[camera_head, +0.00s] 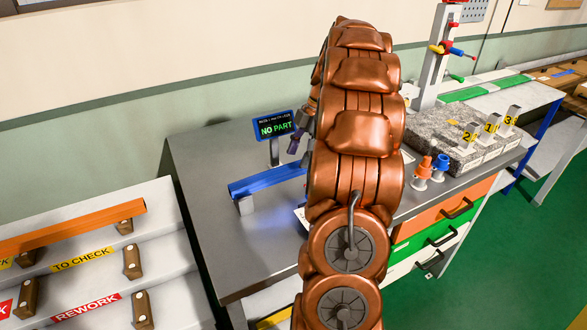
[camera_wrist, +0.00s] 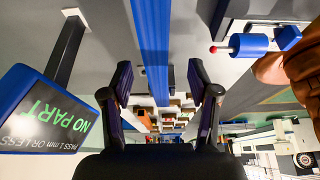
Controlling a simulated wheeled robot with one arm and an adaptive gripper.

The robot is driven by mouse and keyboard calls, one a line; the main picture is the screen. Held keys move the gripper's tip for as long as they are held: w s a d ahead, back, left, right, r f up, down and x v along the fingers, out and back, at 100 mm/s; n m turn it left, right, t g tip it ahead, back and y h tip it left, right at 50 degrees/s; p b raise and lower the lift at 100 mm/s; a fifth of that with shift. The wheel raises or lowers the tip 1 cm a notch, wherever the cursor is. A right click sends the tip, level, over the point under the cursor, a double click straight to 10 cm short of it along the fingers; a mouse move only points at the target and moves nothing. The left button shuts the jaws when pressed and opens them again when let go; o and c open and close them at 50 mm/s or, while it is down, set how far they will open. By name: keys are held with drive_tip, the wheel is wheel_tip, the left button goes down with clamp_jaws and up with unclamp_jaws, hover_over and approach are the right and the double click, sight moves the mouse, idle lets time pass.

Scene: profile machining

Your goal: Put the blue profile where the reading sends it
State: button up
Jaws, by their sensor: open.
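The blue profile (camera_head: 268,181) lies level on a small support on the grey bench, its right end hidden behind my arm. In the wrist view the blue profile (camera_wrist: 153,40) runs away from the top edge, between the lines of my fingers. My gripper (camera_wrist: 162,88) is open and empty, its two dark fingers apart; in the head view its purple fingers (camera_head: 297,144) show just above the profile. I cannot tell how far apart they are. The display (camera_head: 274,126) reads "NO PART"; in the wrist view (camera_wrist: 45,110) it also reads "PASS 1 mm OR LESS".
An orange profile (camera_head: 75,227) rests on the left rack near labels "TO CHECK" (camera_head: 82,259) and "REWORK" (camera_head: 86,307). A blue cylinder with a red tip (camera_wrist: 248,45) is right in the wrist view. A granite block (camera_head: 440,125) with numbered tags stands right. Orange, green and white drawers (camera_head: 440,235) are below.

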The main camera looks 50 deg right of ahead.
sight(294, 167)
drive_tip(key=shift+p+x, duration=0.55)
drive_tip(key=shift+x, duration=1.1)
clamp_jaws()
